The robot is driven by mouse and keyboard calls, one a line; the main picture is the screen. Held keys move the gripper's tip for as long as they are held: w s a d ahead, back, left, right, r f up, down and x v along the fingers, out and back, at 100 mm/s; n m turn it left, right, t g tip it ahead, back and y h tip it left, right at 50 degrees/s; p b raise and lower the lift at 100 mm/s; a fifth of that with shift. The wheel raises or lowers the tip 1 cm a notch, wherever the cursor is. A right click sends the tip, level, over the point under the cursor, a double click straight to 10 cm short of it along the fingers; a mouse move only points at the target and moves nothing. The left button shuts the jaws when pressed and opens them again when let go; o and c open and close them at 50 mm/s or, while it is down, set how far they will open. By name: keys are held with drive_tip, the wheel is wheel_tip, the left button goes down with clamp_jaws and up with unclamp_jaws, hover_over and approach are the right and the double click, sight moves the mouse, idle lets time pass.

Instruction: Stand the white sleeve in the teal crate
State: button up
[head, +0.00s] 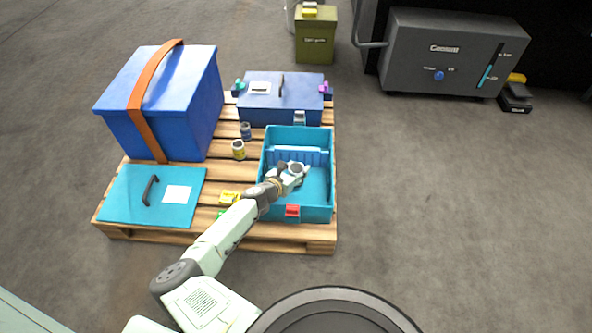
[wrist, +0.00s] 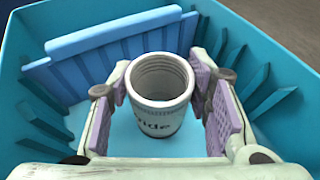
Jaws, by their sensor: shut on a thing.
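The teal crate (head: 326,188) stands open on a wooden pallet, with a red latch on its near side; its wall fills the wrist view (wrist: 268,38). The white sleeve (wrist: 160,122) is a hollow upright cylinder with dark lettering, inside the crate. It shows small in the head view (head: 297,167). My gripper (wrist: 160,108) reaches down into the crate, its two lilac pads on either side of the sleeve, shut on it. The sleeve's base is over the teal floor; I cannot tell whether it touches.
A blue ribbed divider (wrist: 95,48) stands along one side inside the crate. On the pallet (head: 262,236) are a blue box with an orange strap (head: 165,100), a dark blue case (head: 262,105), a teal lid (head: 120,200) and small cans (head: 239,150). Floor to the right is clear.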

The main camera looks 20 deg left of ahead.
drive_tip(key=shift+f+b, duration=0.6)
drive_tip(key=shift+b, duration=0.3)
drive_tip(key=o, duration=1.5)
drive_tip(key=shift+o, duration=0.2)
drive_tip(key=shift+r, duration=0.1)
drive_tip(key=shift+r+p, duration=0.65)
drive_tip(key=shift+p, duration=0.35)
drive_tip(key=p+v, duration=0.1)
drive_tip(key=v, duration=1)
drive_tip(key=shift+s, duration=0.4)
drive_tip(key=shift+a+r+p, duration=0.1)
drive_tip(key=shift+r+p, duration=0.1)
drive_tip(key=shift+p, duration=0.1)
